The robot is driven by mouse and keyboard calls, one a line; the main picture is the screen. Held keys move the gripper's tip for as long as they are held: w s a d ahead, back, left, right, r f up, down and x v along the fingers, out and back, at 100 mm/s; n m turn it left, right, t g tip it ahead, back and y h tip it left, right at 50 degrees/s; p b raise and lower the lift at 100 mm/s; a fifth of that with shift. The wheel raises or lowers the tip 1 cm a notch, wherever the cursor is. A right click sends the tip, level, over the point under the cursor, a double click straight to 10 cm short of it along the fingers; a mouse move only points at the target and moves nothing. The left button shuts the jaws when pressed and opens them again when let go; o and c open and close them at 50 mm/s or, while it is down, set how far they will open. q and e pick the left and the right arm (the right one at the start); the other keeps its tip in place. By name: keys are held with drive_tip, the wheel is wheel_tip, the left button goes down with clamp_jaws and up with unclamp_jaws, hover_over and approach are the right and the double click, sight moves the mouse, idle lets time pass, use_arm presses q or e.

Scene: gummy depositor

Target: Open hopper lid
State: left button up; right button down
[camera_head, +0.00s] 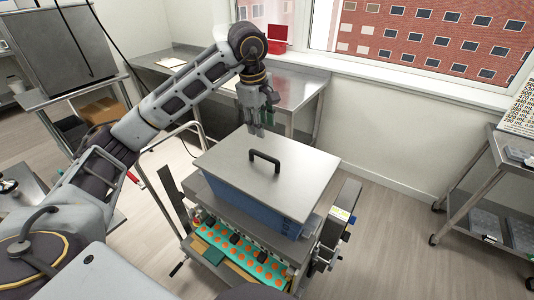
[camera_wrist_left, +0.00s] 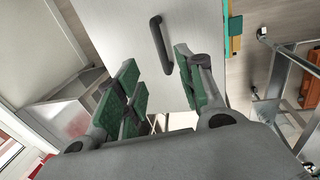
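The hopper lid (camera_head: 230,165) is a flat grey plate lying on the blue hopper (camera_head: 250,208), and it looks closed. A black bar handle (camera_head: 265,155) stands up from the middle of the lid. My left gripper (camera_head: 257,128) points down near the lid's far edge, above and behind the handle, and holds nothing. In the left wrist view the green-padded fingers of my left gripper (camera_wrist_left: 157,72) are spread apart. The handle (camera_wrist_left: 161,45) lies beyond the fingertips there, on the pale lid (camera_wrist_left: 115,25), apart from the fingers. My right gripper is not in view.
A teal tray with orange spots (camera_head: 240,249) sits low at the front of the machine. A steel table (camera_head: 300,85) stands behind, under the window. A wheeled cart (camera_head: 480,195) is at the right. The floor between cart and machine is clear.

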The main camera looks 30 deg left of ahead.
use_arm(q)
drive_tip(key=p, duration=0.1)
approach(267, 156)
drive_tip(key=f, duration=0.4)
drive_tip(key=w+f, duration=0.1)
drive_tip(key=f, duration=0.2)
drive_tip(key=shift+w+d, duration=0.1)
drive_tip(key=shift+d, duration=0.05)
drive_tip(key=shift+w+f, duration=0.15)
drive_tip(key=shift+f, duration=0.7)
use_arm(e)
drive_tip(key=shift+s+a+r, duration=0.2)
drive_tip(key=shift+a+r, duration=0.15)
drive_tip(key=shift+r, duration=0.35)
use_arm(q)
drive_tip(key=shift+c, duration=0.3)
drive_tip(key=c, duration=0.7)
clamp_jaws()
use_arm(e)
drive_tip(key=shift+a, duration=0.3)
